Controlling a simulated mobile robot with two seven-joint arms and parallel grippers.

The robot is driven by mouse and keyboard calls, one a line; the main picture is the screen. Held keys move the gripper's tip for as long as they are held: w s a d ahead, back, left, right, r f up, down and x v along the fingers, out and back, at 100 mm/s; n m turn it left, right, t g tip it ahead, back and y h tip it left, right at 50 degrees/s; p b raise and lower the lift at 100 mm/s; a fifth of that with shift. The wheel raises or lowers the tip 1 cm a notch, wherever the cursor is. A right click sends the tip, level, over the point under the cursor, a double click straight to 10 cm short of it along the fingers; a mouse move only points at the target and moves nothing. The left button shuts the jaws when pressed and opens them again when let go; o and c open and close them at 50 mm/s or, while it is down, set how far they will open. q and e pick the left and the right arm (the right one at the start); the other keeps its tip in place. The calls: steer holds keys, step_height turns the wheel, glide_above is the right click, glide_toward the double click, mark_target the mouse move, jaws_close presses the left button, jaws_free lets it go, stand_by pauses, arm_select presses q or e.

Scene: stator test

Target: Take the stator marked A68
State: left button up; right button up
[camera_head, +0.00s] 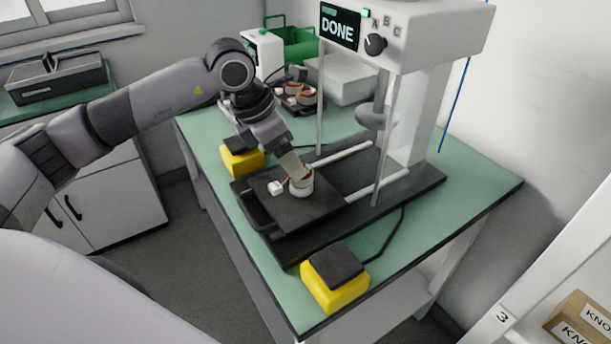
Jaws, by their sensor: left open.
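A stator (301,186), a short white ring with a copper-coloured top, stands on the black sliding plate (318,210) of the test machine. A small white connector (276,188) lies beside it on the plate, joined by a red lead. My left gripper (299,176) is open and right at the top of this stator; its fingers partly hide it. I cannot tell whether they touch it. No A68 mark is readable. More stators (300,92) sit on a dark tray at the back of the table. My right gripper is out of view.
The test machine (440,30) shows "DONE" on its screen (338,28). Yellow boxes with black tops stand at the front (335,282) and behind my gripper (240,160). A green crate (298,48) is at the back. The green tabletop (470,185) is clear at the right.

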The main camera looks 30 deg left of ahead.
arm_select(q)
steer(key=p+x, duration=0.1)
steer(key=x, duration=0.4)
steer(key=shift+w+d+f, duration=0.1)
steer(key=shift+w+d, duration=0.1)
steer(key=shift+w, duration=0.1)
steer(key=shift+c, duration=0.3)
steer(key=c, duration=1.2)
steer(key=shift+o, duration=0.2)
